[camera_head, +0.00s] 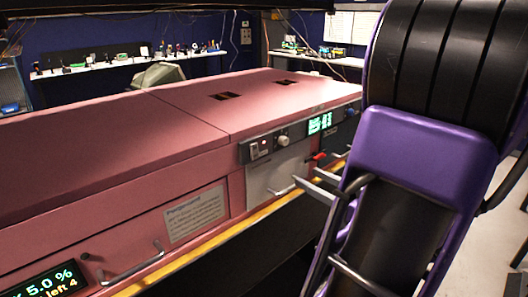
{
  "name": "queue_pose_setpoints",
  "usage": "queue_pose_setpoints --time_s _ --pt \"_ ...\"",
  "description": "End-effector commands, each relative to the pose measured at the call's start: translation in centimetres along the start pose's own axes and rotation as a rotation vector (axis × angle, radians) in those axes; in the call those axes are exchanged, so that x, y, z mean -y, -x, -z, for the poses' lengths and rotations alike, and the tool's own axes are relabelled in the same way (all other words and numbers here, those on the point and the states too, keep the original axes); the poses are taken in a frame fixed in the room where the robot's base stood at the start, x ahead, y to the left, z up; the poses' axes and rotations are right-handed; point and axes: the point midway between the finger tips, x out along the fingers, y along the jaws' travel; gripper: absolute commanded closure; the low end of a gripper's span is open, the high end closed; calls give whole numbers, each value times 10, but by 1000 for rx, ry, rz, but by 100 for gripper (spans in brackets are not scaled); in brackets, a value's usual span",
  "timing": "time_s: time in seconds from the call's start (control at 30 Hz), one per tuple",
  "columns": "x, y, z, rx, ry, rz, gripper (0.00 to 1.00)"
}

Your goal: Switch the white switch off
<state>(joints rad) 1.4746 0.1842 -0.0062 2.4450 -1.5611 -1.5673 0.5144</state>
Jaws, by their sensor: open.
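A small pale switch (260,149) sits on the dark control strip on the front of the pink enclosure, left of a round knob (282,141). It is too small to tell its position. My purple and black arm fills the right side of the head view. My gripper (306,175) shows as two pale grey fingers, apart and pointing left, with nothing seen between them. In the picture it lies below and to the right of the switch. Its distance from the panel is hard to judge.
A green-lit display (320,123) and a red part (319,156) lie right of the knob. A grey panel (275,177) with a handle is below the switch. A drawer handle (132,266) sticks out at lower left. A yellow edge (215,240) runs along the enclosure's front.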

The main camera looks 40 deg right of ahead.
Motion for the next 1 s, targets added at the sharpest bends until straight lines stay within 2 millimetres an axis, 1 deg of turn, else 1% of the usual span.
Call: queue_pose_setpoints --time_s 0.07,0.17,0.27,0.7,0.8,0.9,1.0 --pt "1 -5 0 -1 -3 1 40" --pt "1 -19 0 -1 -2 4 40" --pt "1 -39 0 0 -1 4 40" --pt "0 -134 0 0 1 3 40" --pt "0 -150 0 -1 1 2 40" --pt "0 -162 0 0 1 1 40" --pt "-1 -169 0 0 2 -1 40"
